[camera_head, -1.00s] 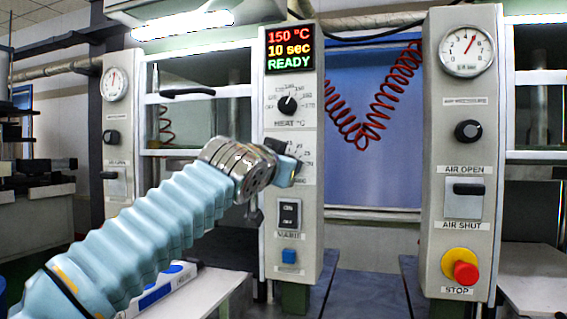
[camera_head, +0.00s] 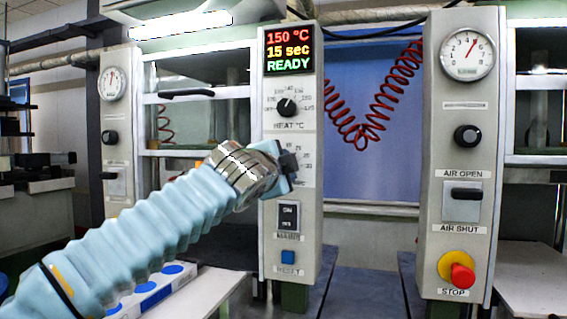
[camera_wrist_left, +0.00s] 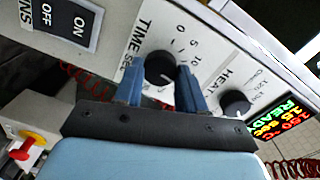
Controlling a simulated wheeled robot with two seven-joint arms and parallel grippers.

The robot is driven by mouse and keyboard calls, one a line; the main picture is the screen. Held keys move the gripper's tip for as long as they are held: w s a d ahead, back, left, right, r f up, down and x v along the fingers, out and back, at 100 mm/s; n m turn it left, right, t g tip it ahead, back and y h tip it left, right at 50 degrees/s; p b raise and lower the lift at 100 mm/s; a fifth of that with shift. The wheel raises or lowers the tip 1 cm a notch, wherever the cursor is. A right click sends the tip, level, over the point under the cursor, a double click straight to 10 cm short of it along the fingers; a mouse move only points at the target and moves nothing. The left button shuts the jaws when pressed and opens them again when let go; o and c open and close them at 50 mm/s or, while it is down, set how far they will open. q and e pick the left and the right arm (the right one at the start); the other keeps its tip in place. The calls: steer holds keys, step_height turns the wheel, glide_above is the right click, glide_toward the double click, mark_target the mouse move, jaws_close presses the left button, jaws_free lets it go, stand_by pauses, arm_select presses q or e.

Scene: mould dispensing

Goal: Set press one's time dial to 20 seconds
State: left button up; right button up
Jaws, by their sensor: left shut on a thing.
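Press one's display (camera_head: 289,52) reads 150 °C, 15 sec and READY. The black time dial (camera_wrist_left: 160,68) shows in the left wrist view between my left gripper's blue fingers, with the scale marks 0, 5 and 10 visible around it. My left gripper (camera_head: 288,165) is at the panel below the heat dial (camera_head: 287,107) and is shut on the time dial. In the head view the gripper and wrist hide the dial and part of its scale. My right gripper is not in view.
An ON/OFF switch (camera_head: 289,216) and a blue reset button (camera_head: 288,257) sit below the gripper. To the right stands another panel with a gauge (camera_head: 467,53), air controls and a red stop button (camera_head: 461,274). A red coiled hose (camera_head: 345,120) hangs between the panels.

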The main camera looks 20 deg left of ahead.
arm_select(q)
steer(key=shift+f+m, duration=0.1)
steer(key=shift+m, duration=1.8)
steer(key=shift+d, duration=0.1)
steer(key=o, duration=1.1)
steer(key=shift+c, duration=0.2)
steer(key=s+b, duration=0.3)
steer(key=s, duration=1)
steer(key=shift+s+a+r, duration=0.2)
steer(key=shift+s+a, duration=0.05)
steer(key=shift+s, duration=0.15)
